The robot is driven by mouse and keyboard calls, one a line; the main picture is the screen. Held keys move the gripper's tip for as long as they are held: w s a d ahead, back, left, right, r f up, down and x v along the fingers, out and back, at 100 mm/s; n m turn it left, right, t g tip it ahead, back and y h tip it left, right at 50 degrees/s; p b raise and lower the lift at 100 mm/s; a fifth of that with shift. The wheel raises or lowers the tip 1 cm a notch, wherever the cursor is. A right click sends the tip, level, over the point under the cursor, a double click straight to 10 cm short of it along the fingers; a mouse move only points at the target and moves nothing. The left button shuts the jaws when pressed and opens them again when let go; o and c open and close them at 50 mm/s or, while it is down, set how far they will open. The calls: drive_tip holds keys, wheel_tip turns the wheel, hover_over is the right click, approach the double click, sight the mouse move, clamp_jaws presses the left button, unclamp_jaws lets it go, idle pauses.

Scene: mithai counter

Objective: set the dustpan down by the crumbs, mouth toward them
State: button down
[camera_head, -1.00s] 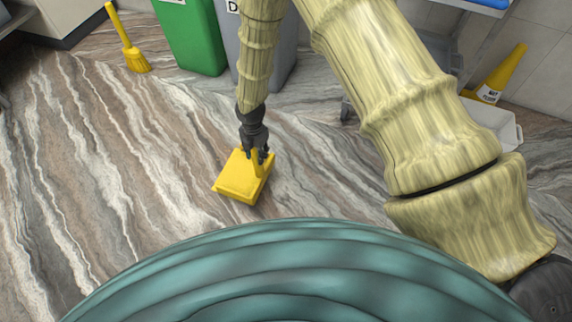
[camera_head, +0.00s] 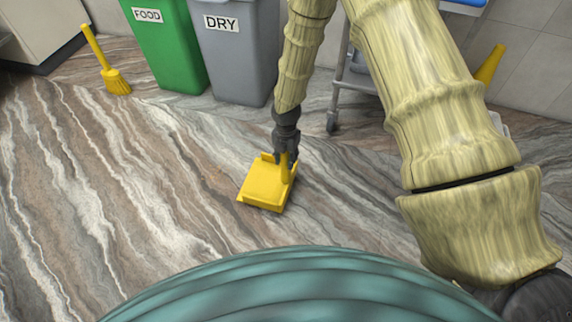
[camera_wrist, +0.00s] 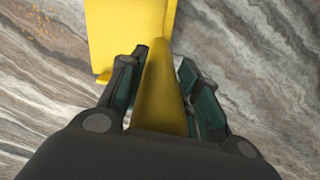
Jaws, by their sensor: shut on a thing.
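The yellow dustpan (camera_head: 263,187) hangs from my gripper (camera_head: 286,156) in the middle of the head view, its pan below the fingers and its flat side toward the lower left. My gripper is shut on its upright handle. In the wrist view the tapered handle (camera_wrist: 160,95) sits between the two fingers, and part of the pan (camera_wrist: 124,32) shows beyond them. Whether the pan touches the floor I cannot tell. Faint orange specks, perhaps the crumbs (camera_wrist: 38,18), show at the wrist view's upper left. I cannot make out crumbs in the head view.
A yellow broom (camera_head: 117,82) stands at the far left. A green FOOD bin (camera_head: 170,55) and a grey DRY bin (camera_head: 236,62) stand at the back. A wheeled metal trolley (camera_head: 352,78) is behind my arm. The streaked floor (camera_head: 110,185) to the left is open.

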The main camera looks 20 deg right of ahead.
wheel_tip(320, 180, down, 4)
drive_tip(key=shift+r+b, duration=0.25)
drive_tip(key=shift+b, duration=0.75)
drive_tip(key=shift+r, duration=0.1)
drive_tip(key=c, duration=1)
unclamp_jaws()
drive_tip(key=shift+c, duration=0.2)
wheel_tip(320, 180, up, 12)
drive_tip(key=p, duration=0.5)
drive_tip(key=shift+p, duration=0.4)
